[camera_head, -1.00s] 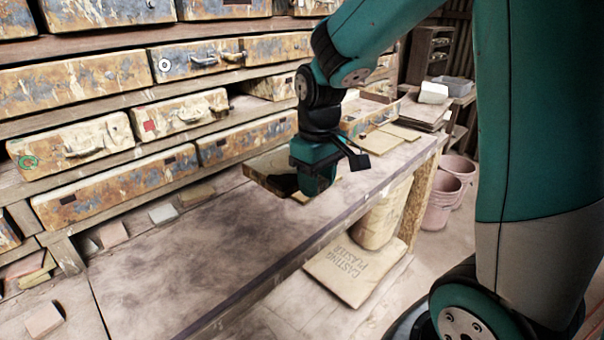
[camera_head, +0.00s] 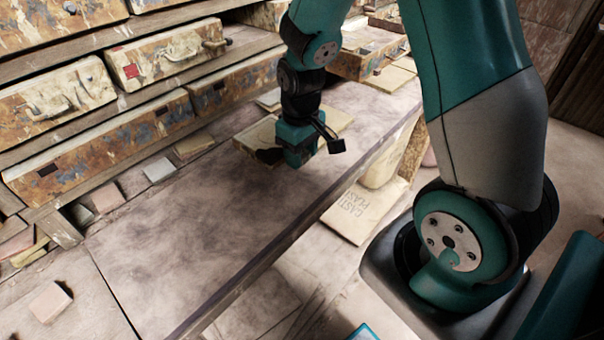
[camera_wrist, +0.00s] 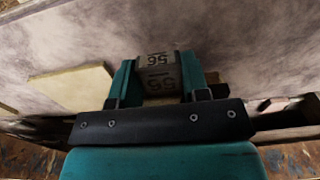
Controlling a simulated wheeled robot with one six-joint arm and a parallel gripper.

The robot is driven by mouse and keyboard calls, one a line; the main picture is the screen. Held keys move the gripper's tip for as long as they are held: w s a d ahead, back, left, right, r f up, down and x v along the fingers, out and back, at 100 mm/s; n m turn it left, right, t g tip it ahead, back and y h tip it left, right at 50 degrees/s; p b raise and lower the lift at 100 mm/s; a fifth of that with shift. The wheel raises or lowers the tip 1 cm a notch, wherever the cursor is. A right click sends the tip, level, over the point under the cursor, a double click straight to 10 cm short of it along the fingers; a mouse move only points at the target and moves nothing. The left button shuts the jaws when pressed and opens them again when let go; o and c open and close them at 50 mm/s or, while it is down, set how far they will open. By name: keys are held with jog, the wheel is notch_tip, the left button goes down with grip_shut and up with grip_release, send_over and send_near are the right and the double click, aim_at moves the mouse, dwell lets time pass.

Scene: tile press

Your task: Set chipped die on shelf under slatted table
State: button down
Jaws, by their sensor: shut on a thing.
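My gripper (camera_head: 303,160) points down over the long worktable (camera_head: 200,225). In the wrist view my gripper (camera_wrist: 158,75) is shut on a small grey-beige block (camera_wrist: 158,62), with dark "56" markings on two faces. I take this for the die; no chip can be made out. In the head view my gripper mostly hides it. The worktable has a mottled grey top, and I cannot make out slats on it. A lower level shows below its front edge, with a "casting plaster" sack (camera_head: 350,213) on it.
Mottled drawers (camera_head: 100,150) with handles line the shelving at the back left. An ochre piece (camera_head: 250,137) and a flat beige slab (camera_head: 337,120) are close to my gripper. Small tiles (camera_head: 158,171) lie along the back edge. The middle of the tabletop is clear.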

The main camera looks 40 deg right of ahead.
aim_at(302, 187)
jog(key=shift+f, duration=3.9)
jog(key=shift+f, duration=0.2)
jog(key=c, duration=0.6)
grip_release()
jog(key=shift+r, duration=0.15)
